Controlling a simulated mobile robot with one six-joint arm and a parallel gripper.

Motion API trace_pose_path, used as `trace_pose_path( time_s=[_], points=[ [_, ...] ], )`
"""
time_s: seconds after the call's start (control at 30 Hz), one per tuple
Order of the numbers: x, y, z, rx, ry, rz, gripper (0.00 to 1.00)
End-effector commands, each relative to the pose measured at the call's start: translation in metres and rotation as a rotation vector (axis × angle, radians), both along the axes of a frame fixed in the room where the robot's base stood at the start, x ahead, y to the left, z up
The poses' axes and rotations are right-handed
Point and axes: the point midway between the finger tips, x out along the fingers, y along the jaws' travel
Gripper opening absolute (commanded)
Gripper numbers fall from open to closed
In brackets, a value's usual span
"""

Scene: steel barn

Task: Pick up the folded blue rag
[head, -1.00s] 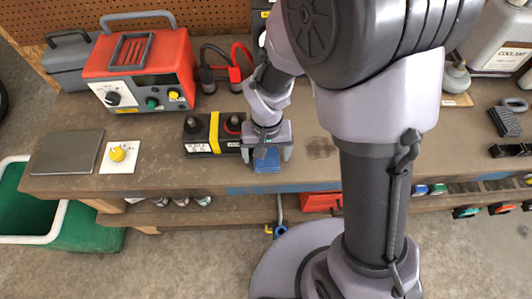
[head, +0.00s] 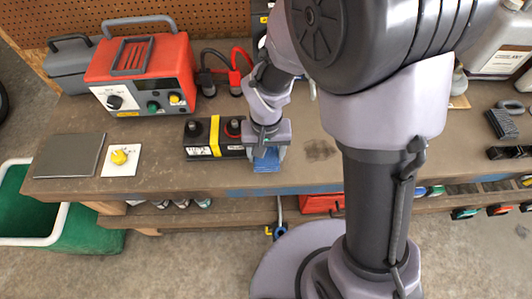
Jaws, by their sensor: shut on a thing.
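The top of the rag is partly hidden by the gripper body. I cannot tell whether the rag is clear of the bench top.
A black battery (head: 213,150) with a yellow stripe stands close on the left of my gripper. A red charger (head: 145,73) is behind it. A grey plate (head: 68,156) and a yellow knob on a white card (head: 120,157) lie at left. A green bin (head: 85,235) is on the floor.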

Motion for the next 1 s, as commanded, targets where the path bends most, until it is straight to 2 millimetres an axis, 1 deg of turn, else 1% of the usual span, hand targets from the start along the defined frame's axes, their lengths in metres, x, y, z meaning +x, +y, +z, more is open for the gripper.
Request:
trace_pose_path(
  time_s=[0.03,0.1,0.27,0.37,0.4,0.43,0.47,0.5,0.67,0.8,0.9,1.0],
  points=[
    [0.000,0.000,0.012,0.001,-0.002,0.000,0.14],
    [-0.003,-0.001,0.020,0.000,-0.001,0.000,0.14],
    [-0.037,-0.011,0.021,0.000,0.001,0.001,0.14],
    [-0.064,-0.020,0.023,0.000,0.000,0.001,0.14],
    [-0.076,-0.023,0.024,0.000,0.001,0.001,0.14],
    [-0.080,-0.024,0.021,0.001,-0.003,0.001,0.14],
    [-0.079,-0.024,0.014,0.003,-0.008,0.001,0.14],
    [-0.082,-0.025,0.012,0.003,-0.009,0.001,0.14],
    [-0.100,-0.031,0.011,0.003,-0.009,0.000,0.14],
    [-0.126,-0.038,0.017,0.003,-0.008,0.001,0.14],
    [-0.140,-0.043,0.022,0.002,-0.006,0.002,0.14],
    [-0.149,-0.046,0.025,0.001,-0.004,0.001,0.14]
  ],
)
